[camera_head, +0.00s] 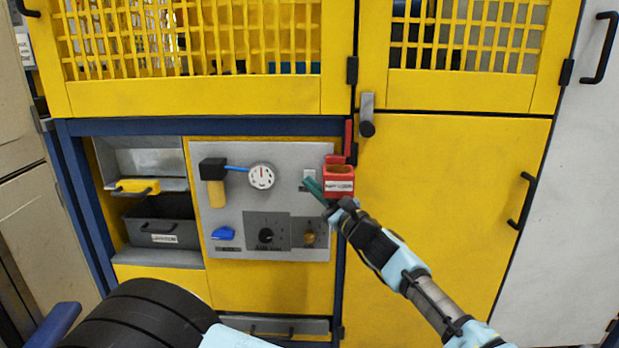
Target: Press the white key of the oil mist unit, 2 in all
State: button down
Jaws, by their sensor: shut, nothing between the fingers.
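A small white key (309,174) sits at the upper right of the grey panel (220,165), just left of a red box. My gripper (308,182) reaches in from the lower right with its teal fingers together and nothing between them. The fingertips overlap the lower part of the key in this view. I cannot tell whether they touch it. The label beside the key is too small to read, and the key's lower edge is partly hidden by the fingers.
A red box (338,172) stands out close to the right of my fingers. The panel also carries a gauge (262,176), a black dial (266,235), a blue handle (223,233) and a brass fitting (309,238). Yellow doors (440,200) stand to the right.

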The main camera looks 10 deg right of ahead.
jog(key=shift+w+d+p, duration=0.1)
jog(key=shift+w+p, duration=0.2)
jog(key=shift+w, duration=0.15)
jog(key=shift+w, duration=0.35)
dwell(0.7)
dwell(0.3)
jog(key=shift+s+p, duration=0.45)
jog(key=shift+s, duration=0.3)
jog(key=shift+s, duration=0.1)
jog(key=s, duration=0.2)
jog(key=s+a+p, duration=0.1)
jog(key=s, duration=0.1)
jog(key=shift+s, duration=0.4)
jog(key=shift+a, duration=0.15)
dwell(2.1)
